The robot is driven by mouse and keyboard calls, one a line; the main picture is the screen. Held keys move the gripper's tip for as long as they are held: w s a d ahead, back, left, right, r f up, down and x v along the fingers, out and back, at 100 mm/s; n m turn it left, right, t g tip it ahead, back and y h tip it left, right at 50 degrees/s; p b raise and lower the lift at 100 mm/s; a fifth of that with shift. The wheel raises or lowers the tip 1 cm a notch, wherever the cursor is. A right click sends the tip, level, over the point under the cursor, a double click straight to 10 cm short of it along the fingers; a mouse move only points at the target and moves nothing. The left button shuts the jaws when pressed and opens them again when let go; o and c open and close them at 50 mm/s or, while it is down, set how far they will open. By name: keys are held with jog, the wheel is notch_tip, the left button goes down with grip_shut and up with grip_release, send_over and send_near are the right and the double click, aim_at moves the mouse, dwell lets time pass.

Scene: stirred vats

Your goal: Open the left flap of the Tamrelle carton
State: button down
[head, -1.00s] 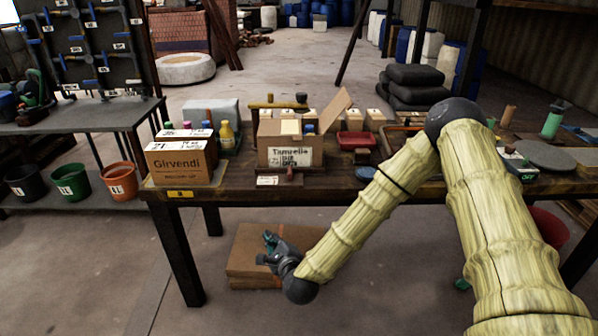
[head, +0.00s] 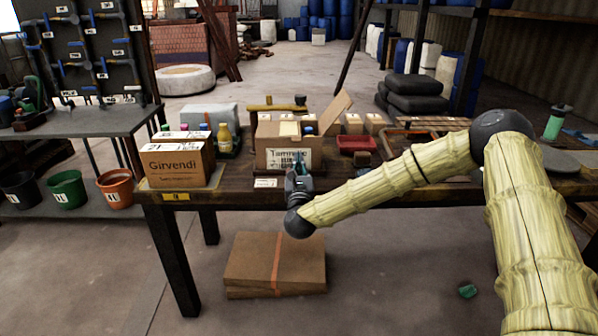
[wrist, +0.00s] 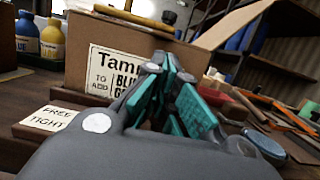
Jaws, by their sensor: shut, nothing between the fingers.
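The Tamrelle carton (head: 267,145) stands on the workbench, a brown box with a white label on its front. Its right flap (head: 333,110) stands up and leans out to the right. A pale piece (head: 289,128) shows at the carton's top, and I cannot tell the left flap's state clearly. My gripper (head: 299,163) is in front of the carton's label, at its lower right part, shut and empty. In the wrist view my gripper's teal-padded fingers (wrist: 172,85) cover part of the label (wrist: 113,72) on the carton (wrist: 78,50). I cannot tell whether they touch it.
The Girvendi carton (head: 178,162) stands at the left, with bottles such as a yellow one (head: 225,137) behind. A red tray (head: 356,143) lies right of the Tamrelle carton. A card (head: 265,183) lies at the bench's front edge. Flat cardboard (head: 250,265) lies on the floor.

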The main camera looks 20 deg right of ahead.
aim_at(298, 146)
jog(key=shift+x, duration=2.3)
